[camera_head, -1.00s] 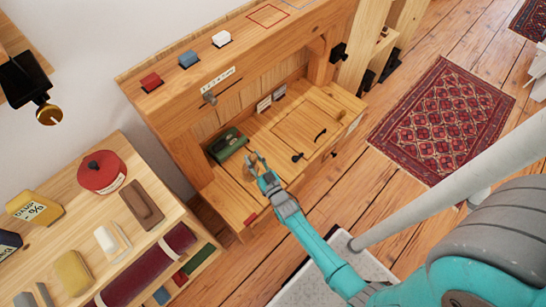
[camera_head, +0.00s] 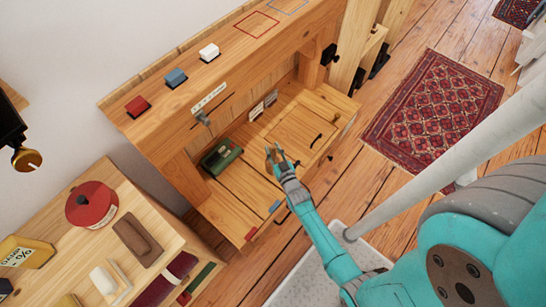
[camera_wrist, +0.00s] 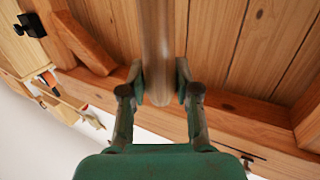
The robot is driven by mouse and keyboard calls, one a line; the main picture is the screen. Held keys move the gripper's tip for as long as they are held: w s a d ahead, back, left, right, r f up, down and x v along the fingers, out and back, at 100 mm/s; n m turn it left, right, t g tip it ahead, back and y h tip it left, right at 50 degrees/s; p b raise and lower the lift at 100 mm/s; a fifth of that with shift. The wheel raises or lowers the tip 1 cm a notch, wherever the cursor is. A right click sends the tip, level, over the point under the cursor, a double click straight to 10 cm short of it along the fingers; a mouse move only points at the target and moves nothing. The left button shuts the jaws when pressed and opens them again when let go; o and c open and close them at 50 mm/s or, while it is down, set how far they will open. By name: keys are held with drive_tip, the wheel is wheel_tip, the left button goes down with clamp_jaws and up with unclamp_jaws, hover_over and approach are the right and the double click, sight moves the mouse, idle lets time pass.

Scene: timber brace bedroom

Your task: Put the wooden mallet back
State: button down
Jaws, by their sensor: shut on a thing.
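My gripper (camera_head: 276,155) is above the wooden bench (camera_head: 222,210), to the right of a green box. In the wrist view my gripper (camera_wrist: 159,88) has its two fingers on either side of a smooth, round wooden bar, the wooden mallet (camera_wrist: 155,45). It looks like the handle, with its rounded near end between the fingertips. The mallet's head is not in sight, and in the head view the mallet cannot be told from the bench wood. A grey hook-like piece (camera_head: 203,118) sticks out below a white label strip on the bench's upper front.
The green box (camera_head: 221,157) stands on the bench surface. Red (camera_head: 137,106), blue (camera_head: 176,77) and white (camera_head: 209,52) blocks sit on the upper ledge. A side table (camera_head: 150,205) with a red tin (camera_head: 91,205) stands at left. A patterned rug (camera_head: 435,110) lies on the floor at right.

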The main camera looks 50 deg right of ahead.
sight(274, 158)
drive_tip(key=shift+f, duration=2.4)
drive_tip(key=c, duration=0.8)
unclamp_jaws()
drive_tip(key=shift+c, duration=0.2)
drive_tip(key=s+a+r+n+y, duration=0.1)
drive_tip(key=s+a+r, duration=0.2)
drive_tip(key=s+a, duration=0.45)
drive_tip(key=s+a+r+y, duration=0.1)
drive_tip(key=s+a+r, duration=0.3)
drive_tip(key=s, duration=0.6)
drive_tip(key=s+a+r+n+y, duration=0.1)
drive_tip(key=s+a+r, duration=0.2)
drive_tip(key=r, duration=0.6)
drive_tip(key=s+a+r+n+y, duration=0.1)
drive_tip(key=s+a+r+y, duration=0.1)
drive_tip(key=s+r, duration=0.4)
drive_tip(key=s+a+r+n+g+y, duration=0.1)
drive_tip(key=s+a+r, duration=0.4)
drive_tip(key=r, duration=0.7)
drive_tip(key=shift+s+r+n+y, duration=0.3)
drive_tip(key=shift+n+y, duration=0.2)
drive_tip(key=shift+y, duration=0.2)
